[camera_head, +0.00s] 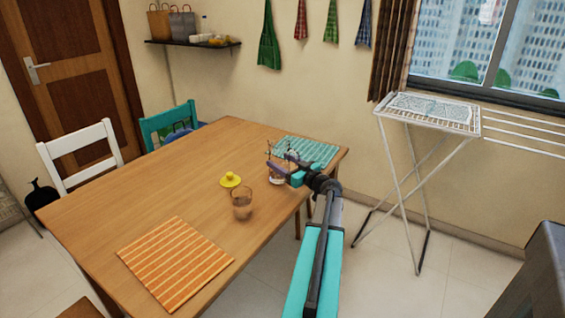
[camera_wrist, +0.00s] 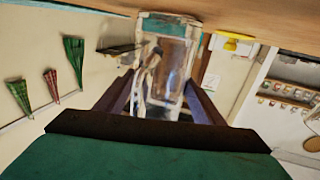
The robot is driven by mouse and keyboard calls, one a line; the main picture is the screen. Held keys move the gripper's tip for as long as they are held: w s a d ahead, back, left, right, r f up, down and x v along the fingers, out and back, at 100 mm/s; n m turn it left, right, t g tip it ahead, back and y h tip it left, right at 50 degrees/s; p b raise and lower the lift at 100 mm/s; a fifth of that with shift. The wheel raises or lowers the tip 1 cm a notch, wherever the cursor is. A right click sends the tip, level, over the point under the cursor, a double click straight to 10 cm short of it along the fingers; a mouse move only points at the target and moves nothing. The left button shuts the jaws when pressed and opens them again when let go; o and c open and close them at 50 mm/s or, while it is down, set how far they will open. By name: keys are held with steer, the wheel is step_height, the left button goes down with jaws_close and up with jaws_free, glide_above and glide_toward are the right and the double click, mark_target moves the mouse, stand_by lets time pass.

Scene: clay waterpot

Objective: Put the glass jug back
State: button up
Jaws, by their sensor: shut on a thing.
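The clear glass jug (camera_head: 277,176) is at the right side of the wooden table, in front of the teal striped placemat (camera_head: 312,149). My gripper (camera_head: 282,162) is shut on the jug near its upper part. In the wrist view the jug (camera_wrist: 167,75) shows between the two dark fingers. I cannot tell whether its base touches the table. A yellow lid-like piece with a knob (camera_head: 230,180) lies on the table left of the jug; it also shows in the wrist view (camera_wrist: 232,43).
A drinking glass (camera_head: 241,203) stands close by, nearer the front. An orange striped placemat (camera_head: 175,262) lies at the table's front. The table's left half (camera_head: 130,190) is bare. A white drying rack (camera_head: 430,112) stands right, and chairs stand left.

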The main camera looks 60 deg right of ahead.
steer(key=shift+f, duration=0.1)
steer(key=o, duration=1.6)
steer(key=shift+o, duration=0.2)
steer(key=b+v, duration=0.1)
steer(key=v, duration=1)
steer(key=shift+s+a, duration=0.2)
steer(key=shift+s, duration=0.3)
steer(key=shift+s, duration=0.1)
